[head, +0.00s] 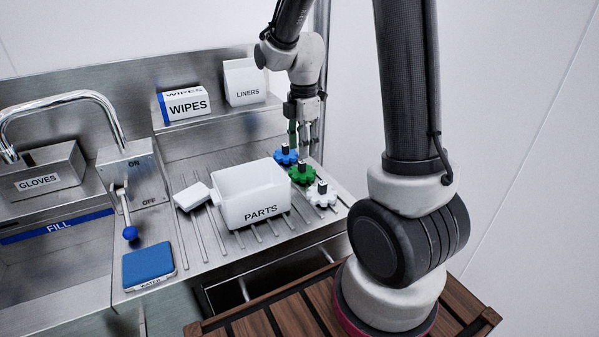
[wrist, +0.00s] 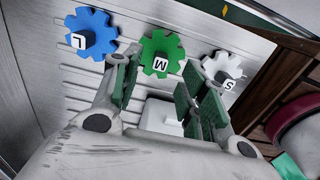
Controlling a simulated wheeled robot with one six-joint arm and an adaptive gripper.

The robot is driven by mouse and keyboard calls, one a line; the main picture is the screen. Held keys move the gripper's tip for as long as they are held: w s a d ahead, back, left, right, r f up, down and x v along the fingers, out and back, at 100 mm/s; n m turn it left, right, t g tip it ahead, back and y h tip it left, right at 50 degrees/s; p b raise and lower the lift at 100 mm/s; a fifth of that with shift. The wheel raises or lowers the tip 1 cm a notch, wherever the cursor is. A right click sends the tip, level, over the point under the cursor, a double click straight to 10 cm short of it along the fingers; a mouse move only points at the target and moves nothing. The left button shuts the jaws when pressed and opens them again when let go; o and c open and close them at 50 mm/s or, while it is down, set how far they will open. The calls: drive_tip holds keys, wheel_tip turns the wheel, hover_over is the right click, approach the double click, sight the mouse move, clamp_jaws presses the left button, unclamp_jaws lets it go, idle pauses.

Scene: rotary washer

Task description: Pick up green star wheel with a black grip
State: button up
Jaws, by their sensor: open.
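The green star wheel (head: 302,174) lies on the ribbed steel drainboard, between a blue star wheel (head: 286,155) and a white star wheel (head: 322,194). In the wrist view the green wheel (wrist: 161,53) has a black grip at its centre with a white tag marked M. The blue wheel (wrist: 91,33) is marked L and the white wheel (wrist: 223,66) is marked S. My gripper (head: 306,140) is above the drainboard, close to the blue wheel in the head view. In the wrist view its open, empty fingers (wrist: 162,95) point toward the green wheel, apart from it.
A white PARTS bin (head: 250,195) stands left of the wheels, with a small white block (head: 192,197) beside it. A WIPES box (head: 184,104) and LINERS box (head: 245,82) sit on the back shelf. A blue pad (head: 149,264), lever and faucet are at left.

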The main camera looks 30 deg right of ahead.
sight(302, 161)
wheel_tip(302, 161, down, 6)
drive_tip(key=shift+a+f, duration=0.1)
drive_tip(key=shift+a, duration=0.05)
clamp_jaws()
